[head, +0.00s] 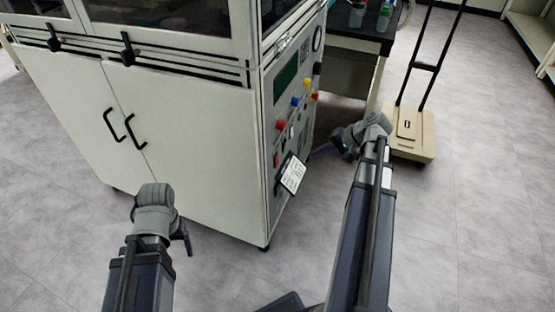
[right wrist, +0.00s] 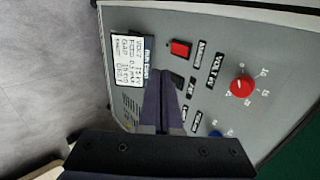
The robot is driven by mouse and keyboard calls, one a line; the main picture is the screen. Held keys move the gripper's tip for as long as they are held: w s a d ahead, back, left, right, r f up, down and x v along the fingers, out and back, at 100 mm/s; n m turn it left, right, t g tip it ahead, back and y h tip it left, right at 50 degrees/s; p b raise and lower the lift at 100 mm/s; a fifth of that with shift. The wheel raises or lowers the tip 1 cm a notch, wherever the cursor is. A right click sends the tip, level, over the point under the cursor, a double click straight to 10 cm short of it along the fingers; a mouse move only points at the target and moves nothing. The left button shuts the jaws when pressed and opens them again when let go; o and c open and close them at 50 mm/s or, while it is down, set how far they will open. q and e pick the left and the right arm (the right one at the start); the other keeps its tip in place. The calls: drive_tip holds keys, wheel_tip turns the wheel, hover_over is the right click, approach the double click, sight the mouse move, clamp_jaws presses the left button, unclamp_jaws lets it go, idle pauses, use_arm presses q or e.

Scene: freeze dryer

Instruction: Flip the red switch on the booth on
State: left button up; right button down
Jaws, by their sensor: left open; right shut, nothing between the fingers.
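The red switch (right wrist: 180,48) is a small red rectangular rocker on the booth's grey panel, near the white label card. In the head view the switch (head: 276,159) is a small red spot on the booth's side panel, below the red knob. My right gripper (right wrist: 161,73) is shut and empty, its fingertips in front of the panel, between the card and a black switch. The tips appear a little below the red switch in the right wrist view; contact cannot be told. My left gripper (head: 186,238) is open, low before the booth's white doors, mostly hidden behind its wrist.
The panel of the booth (head: 200,150) also carries a red knob (right wrist: 242,85), a blue knob (right wrist: 215,133) and a hanging white card (head: 293,174). A beige trolley (head: 415,140) stands right of my right arm. Grey floor is clear in front.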

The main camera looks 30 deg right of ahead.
sight(277, 160)
idle(0.3)
drive_tip(key=w+a+r+b+x, duration=0.1)
drive_tip(key=b+x, duration=0.6)
drive_tip(key=x, duration=0.6)
drive_tip(key=shift+w+a+r+b, duration=0.15)
drive_tip(key=shift+w+r+b, duration=0.1)
drive_tip(key=shift+r+b, duration=0.15)
drive_tip(key=shift+w+a+f, duration=0.1)
